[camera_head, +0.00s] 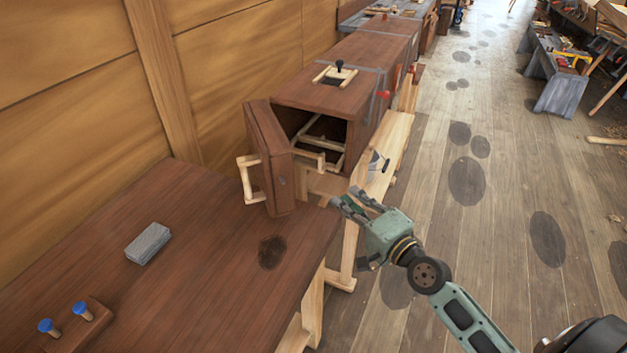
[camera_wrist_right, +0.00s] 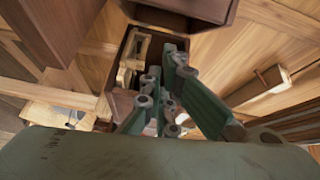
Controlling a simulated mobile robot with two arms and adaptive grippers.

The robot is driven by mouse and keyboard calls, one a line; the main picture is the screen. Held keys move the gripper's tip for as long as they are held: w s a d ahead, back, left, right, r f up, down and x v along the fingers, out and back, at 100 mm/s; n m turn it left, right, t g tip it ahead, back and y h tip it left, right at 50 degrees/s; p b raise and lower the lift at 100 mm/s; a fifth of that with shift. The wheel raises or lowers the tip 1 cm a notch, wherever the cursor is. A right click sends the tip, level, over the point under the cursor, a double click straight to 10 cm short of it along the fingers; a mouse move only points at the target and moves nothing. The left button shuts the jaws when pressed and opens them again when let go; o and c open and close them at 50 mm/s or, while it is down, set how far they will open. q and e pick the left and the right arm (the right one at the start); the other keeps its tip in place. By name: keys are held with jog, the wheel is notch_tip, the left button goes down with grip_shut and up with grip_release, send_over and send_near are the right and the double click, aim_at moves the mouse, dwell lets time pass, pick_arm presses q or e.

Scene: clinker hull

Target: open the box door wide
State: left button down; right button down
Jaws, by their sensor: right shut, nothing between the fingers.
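The wooden box (camera_head: 353,78) is dark brown and stands on a light wooden trestle in the head view. Its door (camera_head: 268,150) is swung out to the left, and the dark inside shows with pale wooden bars. A pale wooden handle (camera_head: 247,178) sits on the door's outer face. My right gripper (camera_head: 345,202) is shut and empty, in front of the box and to the right of the door, apart from it. In the right wrist view its fingers (camera_wrist_right: 165,100) are close together, with the box opening beyond. My left gripper is not in view.
A brown workbench (camera_head: 215,210) fills the lower left, with a grey block (camera_head: 148,243) and blue-topped pegs (camera_head: 83,309) on it. A wooden wall stands behind. A plank floor (camera_head: 490,170) lies open at right, with another bench (camera_head: 560,75) farther off.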

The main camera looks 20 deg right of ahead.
jog(key=w+a+m+p, duration=0.1)
jog(key=w+a+p, duration=0.3)
jog(key=w, duration=0.6)
jog(key=shift+a+r, duration=0.35)
dwell(0.3)
